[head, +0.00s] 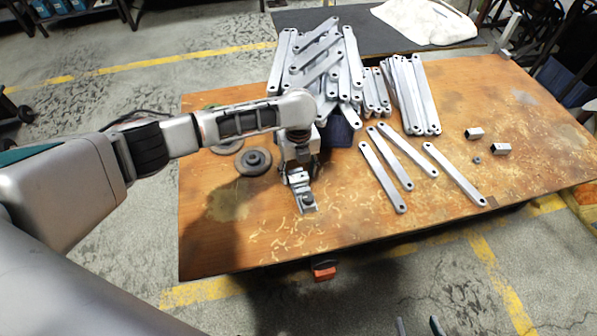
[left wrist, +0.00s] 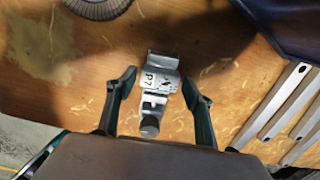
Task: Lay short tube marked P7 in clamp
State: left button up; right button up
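A short grey metal piece marked P7 (left wrist: 157,78) appears to lie in the clamp (left wrist: 154,103), which has a dark round knob. I cannot tell how fully it sits in the jaws. In the head view the clamp (head: 306,203) stands near the table's front edge, below my left gripper (head: 299,172). In the left wrist view my left gripper (left wrist: 160,92) is open, with one finger on each side of the P7 piece and clear gaps. Two dark fingertips of my right gripper (head: 419,326) show apart at the bottom edge, in front of the table.
Flat galvanized bars (head: 384,165) lie right of the clamp, with a large bar pile (head: 318,62) behind. Two short tubes (head: 501,149) and a small nut (head: 477,160) lie at the right. Dark round discs (head: 253,162) lie left. The front left of the table is clear.

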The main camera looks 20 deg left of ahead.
dwell(0.3)
pick_arm(q)
notch_tip(320, 180, up, 12)
dwell(0.6)
dwell(0.3)
